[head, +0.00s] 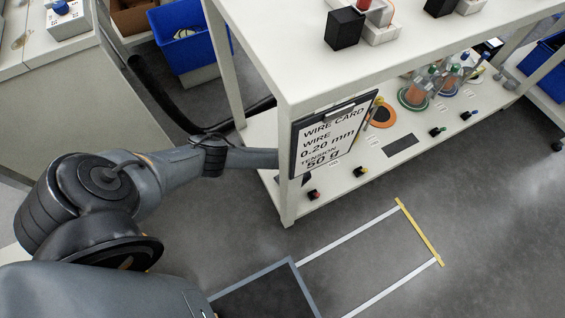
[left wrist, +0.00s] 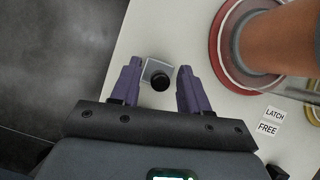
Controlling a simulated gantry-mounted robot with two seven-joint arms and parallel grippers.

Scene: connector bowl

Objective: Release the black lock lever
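In the left wrist view, a black round knob (left wrist: 160,81) sits on a small grey square plate (left wrist: 152,70) on the white shelf. It may be the head of the black lock lever, seen end-on; I cannot tell. My left gripper (left wrist: 160,68) is open, with one purple finger on each side of the knob and plate. Neither finger clearly touches them. In the head view my left arm reaches under the bench top, and its gripper is hidden behind the wire card and bench leg. My right gripper is not in view.
Labels reading LATCH (left wrist: 275,114) and FREE (left wrist: 267,128) lie right of the gripper. A large spool (left wrist: 238,62) with a red rim stands close to the right finger. The hanging wire card (head: 329,140) and bench leg (head: 287,190) stand beside my arm. Several coloured knobs line the lower shelf.

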